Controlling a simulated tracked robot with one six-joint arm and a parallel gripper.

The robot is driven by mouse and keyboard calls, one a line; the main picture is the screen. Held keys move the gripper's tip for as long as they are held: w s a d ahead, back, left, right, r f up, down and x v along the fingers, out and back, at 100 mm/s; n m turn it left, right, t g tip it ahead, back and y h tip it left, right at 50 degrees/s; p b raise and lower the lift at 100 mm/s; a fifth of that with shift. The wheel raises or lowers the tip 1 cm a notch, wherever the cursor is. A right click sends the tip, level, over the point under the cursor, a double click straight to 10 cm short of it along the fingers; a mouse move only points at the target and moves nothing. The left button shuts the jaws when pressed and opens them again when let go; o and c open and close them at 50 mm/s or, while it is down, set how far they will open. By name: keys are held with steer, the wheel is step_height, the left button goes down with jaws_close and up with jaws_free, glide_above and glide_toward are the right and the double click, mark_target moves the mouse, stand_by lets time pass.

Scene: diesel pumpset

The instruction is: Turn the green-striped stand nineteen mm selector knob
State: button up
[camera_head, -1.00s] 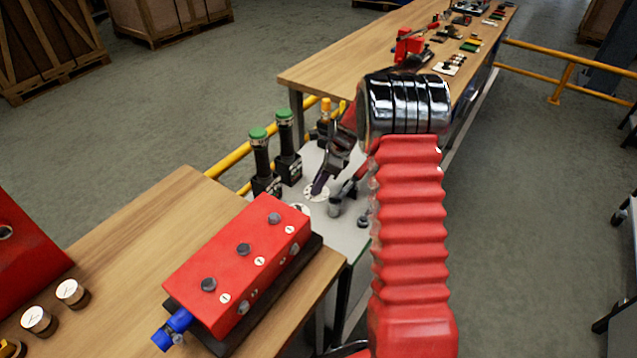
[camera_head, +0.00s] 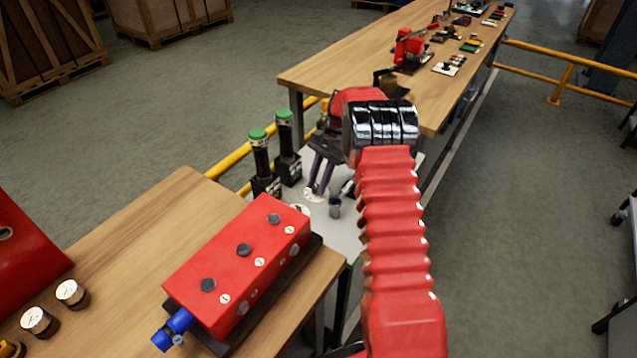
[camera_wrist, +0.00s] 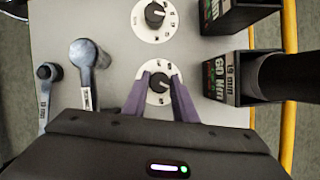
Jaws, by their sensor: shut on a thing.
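The selector knob (camera_wrist: 159,84) is a small black knob on a white round dial plate, seen in the wrist view. The stand beside it (camera_wrist: 218,76) is a black box labelled 19 mm and 60 Nm with green markings, holding a dark tool. My gripper (camera_wrist: 160,87) has its two purple-grey fingers at either side of the knob and is shut on it. In the head view my gripper (camera_head: 319,188) reaches down onto the white dial plate (camera_head: 314,195); the knob itself is hidden there. The stand (camera_head: 289,168) holds an upright green-capped tool.
A second dial with a black knob (camera_wrist: 155,14) lies close by, next to another black stand (camera_wrist: 230,14). Two socket tools (camera_wrist: 85,62) (camera_wrist: 46,78) are on the grey plate's other side. A red box (camera_head: 240,262) sits on the near wooden table. Yellow rails (camera_head: 228,160) run behind.

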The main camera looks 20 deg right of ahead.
steer(key=n, duration=0.3)
steer(key=n+g+h, duration=0.1)
steer(key=shift+w+n, duration=0.3)
steer(key=shift+w, duration=0.05)
steer(key=n+g+h, duration=0.1)
steer(key=n, duration=0.3)
steer(key=shift+a+r, duration=0.1)
steer(key=shift+n+h, duration=0.3)
steer(key=shift+n, duration=0.1)
steer(key=o, duration=0.7)
steer(key=shift+c, duration=0.2)
steer(key=o, duration=0.4)
steer(key=shift+v, duration=3.85)
steer(key=shift+w, duration=0.15)
